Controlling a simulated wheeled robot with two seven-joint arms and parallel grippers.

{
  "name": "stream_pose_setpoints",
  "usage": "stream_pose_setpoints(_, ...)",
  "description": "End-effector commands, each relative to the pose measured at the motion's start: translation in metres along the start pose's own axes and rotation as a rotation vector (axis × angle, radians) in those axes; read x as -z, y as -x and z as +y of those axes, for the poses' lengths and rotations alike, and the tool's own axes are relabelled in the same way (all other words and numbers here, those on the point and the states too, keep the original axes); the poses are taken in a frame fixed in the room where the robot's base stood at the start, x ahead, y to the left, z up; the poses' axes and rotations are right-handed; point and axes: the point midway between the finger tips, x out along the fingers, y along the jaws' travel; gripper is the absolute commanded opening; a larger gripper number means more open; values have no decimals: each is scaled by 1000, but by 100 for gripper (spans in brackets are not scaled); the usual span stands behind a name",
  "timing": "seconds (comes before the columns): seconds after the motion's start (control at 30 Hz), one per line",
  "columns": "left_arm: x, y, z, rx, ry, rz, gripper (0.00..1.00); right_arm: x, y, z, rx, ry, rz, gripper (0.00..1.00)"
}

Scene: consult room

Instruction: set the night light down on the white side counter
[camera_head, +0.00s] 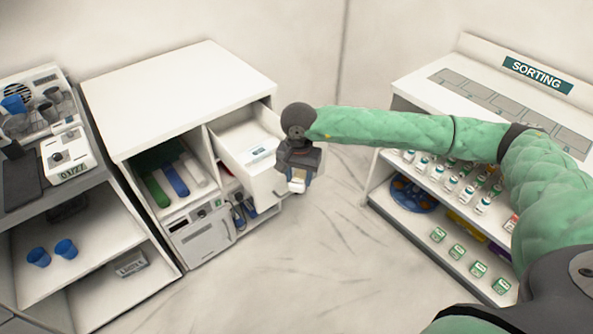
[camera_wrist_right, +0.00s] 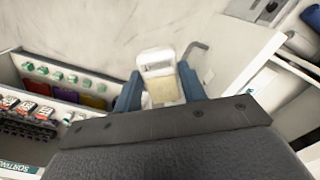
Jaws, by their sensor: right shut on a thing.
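My right gripper (camera_head: 298,172) is in front of the pulled-out drawer of the white cabinet, pointing down. It is shut on the night light (camera_head: 297,185), a small white piece just below the fingers. In the right wrist view the night light (camera_wrist_right: 158,62) has a white frame and a beige panel, between the two blue-grey fingers (camera_wrist_right: 160,90). The white side counter seems to be the cabinet with the bare white top (camera_head: 175,90), left of my gripper; the night light is apart from that top. My left gripper is not in view.
The open drawer (camera_head: 250,148) juts out beside my right gripper. Below the top are coloured binders (camera_head: 175,180) and a white appliance (camera_head: 203,238). A sorting shelf (camera_head: 400,213) with vials stands at right. A grey-topped shelf with devices (camera_head: 68,155) stands at left.

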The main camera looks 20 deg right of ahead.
Motion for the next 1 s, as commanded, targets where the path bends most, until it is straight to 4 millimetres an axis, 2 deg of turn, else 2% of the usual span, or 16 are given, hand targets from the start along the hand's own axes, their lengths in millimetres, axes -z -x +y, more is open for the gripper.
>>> stream_pose_setpoints(0.2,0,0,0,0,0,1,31,-6,-4,5,1,306,0,18)
stream_pose_setpoints(0.57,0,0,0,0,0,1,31,-12,-9,11,0,627,0,18)
stream_pose_setpoints(1.0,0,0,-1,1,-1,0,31,-15,-9,7,4,634,0,18)
